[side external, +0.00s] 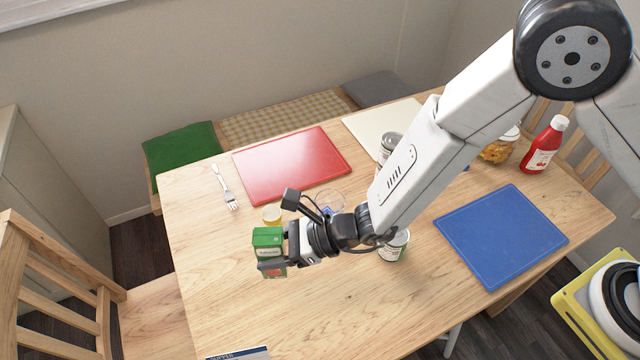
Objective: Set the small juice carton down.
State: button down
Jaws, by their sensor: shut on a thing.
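The small juice carton (268,238) is green with a red picture low on its front, in the left middle of the side external view. My gripper (272,256) is shut on it, with a finger across its lower front. The carton looks upright. I cannot tell whether its base touches the wooden table (240,310) or hangs just above it.
A yellow-lidded jar (271,214) stands just behind the carton. A red board (290,165), a fork (226,188), a can (394,246), a blue board (500,236) and a ketchup bottle (545,146) are on the table. The table's front left is mostly clear.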

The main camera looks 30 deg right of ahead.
jog(key=shift+s+a, duration=0.5)
jog(key=shift+a, duration=0.2)
jog(key=w+a+f, duration=0.9)
jog(key=w, duration=0.1)
jog(key=shift+f, duration=0.25)
jog(key=shift+a, duration=0.1)
jog(key=shift+w+a+f, duration=0.1)
jog(key=shift+w+f, duration=0.1)
jog(key=shift+f, duration=1.55)
jog(key=shift+f, duration=0.15)
